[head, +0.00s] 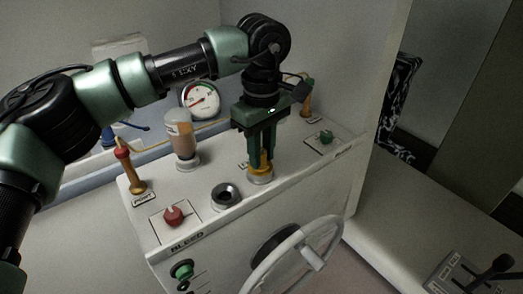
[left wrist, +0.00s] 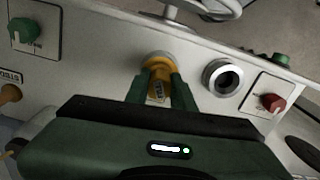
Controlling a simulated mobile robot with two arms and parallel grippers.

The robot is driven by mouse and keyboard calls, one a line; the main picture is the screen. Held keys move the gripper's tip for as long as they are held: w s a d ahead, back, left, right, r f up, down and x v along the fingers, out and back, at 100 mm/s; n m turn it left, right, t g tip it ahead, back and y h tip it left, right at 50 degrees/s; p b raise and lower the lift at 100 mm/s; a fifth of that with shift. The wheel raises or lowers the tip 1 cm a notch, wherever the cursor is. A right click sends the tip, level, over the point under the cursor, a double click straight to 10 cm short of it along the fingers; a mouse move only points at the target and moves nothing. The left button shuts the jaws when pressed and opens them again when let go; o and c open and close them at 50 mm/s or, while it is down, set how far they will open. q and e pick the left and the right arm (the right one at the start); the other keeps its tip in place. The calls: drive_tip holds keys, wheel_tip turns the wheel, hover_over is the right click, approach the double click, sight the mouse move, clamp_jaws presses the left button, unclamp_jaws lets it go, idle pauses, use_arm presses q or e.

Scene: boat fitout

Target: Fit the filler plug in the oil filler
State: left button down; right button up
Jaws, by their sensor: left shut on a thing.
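My left gripper (head: 261,165) points down over the top of the white console and is shut on the yellow filler plug (head: 263,167). The plug also shows between the fingers in the left wrist view (left wrist: 158,80). The plug is upright, at a pale ring fitting (head: 260,180) on the console top; I cannot tell whether it sits fully down in it. To the left is an open dark hole with a grey rim (head: 226,196), also in the left wrist view (left wrist: 222,78). The label by the plug is mostly hidden. My right gripper is not in view.
On the console (head: 205,185) stand a clear canister (head: 181,137), a gauge (head: 200,100), a red knob (head: 173,216), a green knob (head: 326,137) and an orange lever with a red top (head: 130,168). A steering wheel (head: 297,258) is on the front face.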

use_arm(q)
drive_tip(key=c, duration=1.1)
unclamp_jaws()
wheel_tip(320, 180, up, 7)
drive_tip(key=shift+f+b, duration=0.2)
drive_tip(key=shift+b, duration=0.65)
drive_tip(key=shift+r, duration=0.6)
drive_tip(key=shift+f, duration=0.1)
